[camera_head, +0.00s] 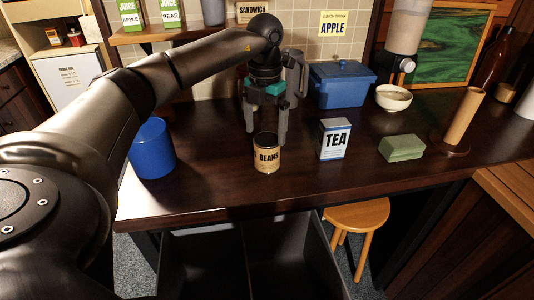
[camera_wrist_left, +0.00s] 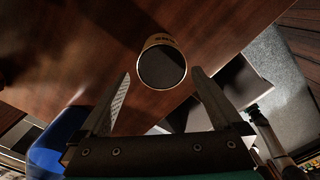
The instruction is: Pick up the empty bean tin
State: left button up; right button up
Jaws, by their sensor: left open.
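The bean tin (camera_head: 266,158) stands upright on the dark wooden counter (camera_head: 215,190), near its front edge, with a tan label reading BEANS. In the left wrist view the tin (camera_wrist_left: 162,66) shows its round open top, dark inside, just ahead of and between the fingertips. My left gripper (camera_head: 266,136) points down behind and a little above the tin, open and empty. In the left wrist view its two fingers (camera_wrist_left: 162,78) are spread wider than the tin. Whether they touch it I cannot tell. My right gripper is not in view.
A blue canister (camera_head: 152,148) stands to the left. A blue lidded box (camera_head: 342,85) and white bowl (camera_head: 393,97) are behind. A stool (camera_head: 357,215) is below the counter.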

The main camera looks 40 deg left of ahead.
aim_at(265, 139)
pick_arm(q)
notch_tip(265, 139, down, 3)
jog(key=shift+f, duration=0.15)
jog(key=shift+w+d+f+b, duration=0.1)
jog(key=shift+f+b, duration=0.2)
jog(key=shift+f, duration=1.05)
jog(key=shift+w+f+b, duration=0.1)
jog(key=shift+f+b, duration=0.2)
jog(key=shift+f, duration=1.05)
jog(key=shift+c, duration=0.2)
jog(key=c, duration=1.1)
jog(key=shift+r, duration=0.1)
jog(key=shift+c, duration=0.2)
